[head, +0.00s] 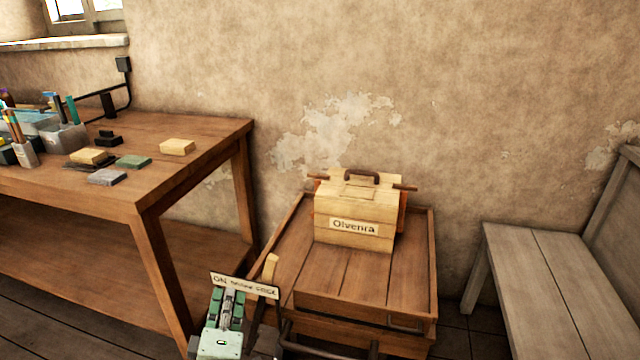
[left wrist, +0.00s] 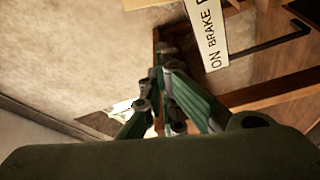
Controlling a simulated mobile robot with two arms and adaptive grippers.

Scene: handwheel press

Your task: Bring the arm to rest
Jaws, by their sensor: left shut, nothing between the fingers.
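My left gripper (head: 228,296) is at the bottom of the head view, at the near left corner of the wooden cart. It is shut and empty. In the left wrist view its green fingers (left wrist: 168,80) come together with nothing between them. A pale brake sign (head: 245,285) stands just beyond the fingertips, and its words "ON BRAKE" show in the left wrist view (left wrist: 208,35). A lever with a pale wooden grip (head: 270,268) rises beside the sign. I cannot tell whether the gripper touches either. My right gripper is out of view.
The cart (head: 420,290) carries a wooden box (head: 355,208) labelled "Olvenra". A workbench (head: 200,135) with blocks and tool cups stands at the left. A grey bench (head: 550,285) is at the right. A plastered wall (head: 400,70) closes the back.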

